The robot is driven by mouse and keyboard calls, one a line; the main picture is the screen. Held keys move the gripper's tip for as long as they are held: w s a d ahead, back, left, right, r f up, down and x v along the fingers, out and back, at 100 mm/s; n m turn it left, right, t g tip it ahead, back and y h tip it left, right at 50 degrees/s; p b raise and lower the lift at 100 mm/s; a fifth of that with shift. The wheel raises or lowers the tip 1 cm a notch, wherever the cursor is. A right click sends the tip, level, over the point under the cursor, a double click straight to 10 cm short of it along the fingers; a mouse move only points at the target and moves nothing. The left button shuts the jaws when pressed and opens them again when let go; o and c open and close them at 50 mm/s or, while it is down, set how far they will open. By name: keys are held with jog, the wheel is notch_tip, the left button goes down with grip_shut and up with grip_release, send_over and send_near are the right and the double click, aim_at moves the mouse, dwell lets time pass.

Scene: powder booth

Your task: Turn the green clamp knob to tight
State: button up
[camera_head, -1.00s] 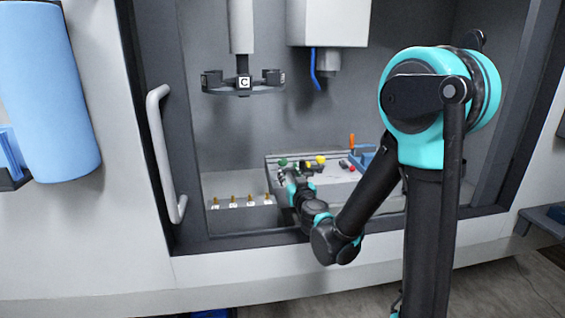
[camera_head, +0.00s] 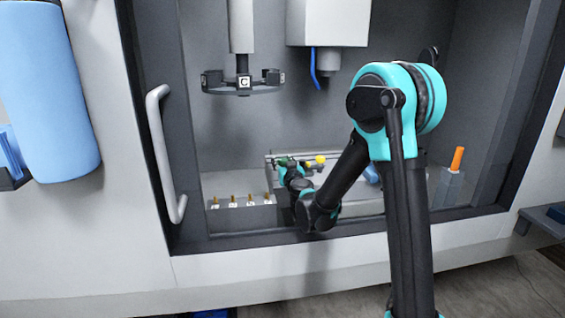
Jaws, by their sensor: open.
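The green clamp knob (camera_head: 281,161) is a small dark green shape near the left end of the grey bench block inside the booth. My gripper (camera_head: 284,168) is at the knob, just in front of and below it, small and partly merged with it in this view. The fingers are open, and I cannot tell whether they touch the knob or stand around it. My wrist and forearm cover part of the block. The knob's pointer or marks are too small to read.
A yellow knob (camera_head: 320,159) stands right of the green one. Several brass pegs (camera_head: 233,200) stand on a low shelf at the left. An orange-handled tool (camera_head: 457,158) stands at the right. A dark carousel (camera_head: 244,88) marked C hangs above. The booth's door handle (camera_head: 163,150) is at left.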

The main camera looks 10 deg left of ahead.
jog(key=c, duration=0.9)
jog(key=shift+a+m+t+h, duration=0.15)
jog(key=shift+m+t+h, duration=0.25)
jog(key=shift+m+h, duration=0.85)
jog(key=shift+c, duration=0.2)
jog(key=shift+m+h, duration=0.25)
jog(key=shift+h, duration=0.8)
jog(key=o, duration=0.9)
jog(key=shift+o, duration=0.2)
jog(key=shift+s, duration=0.1)
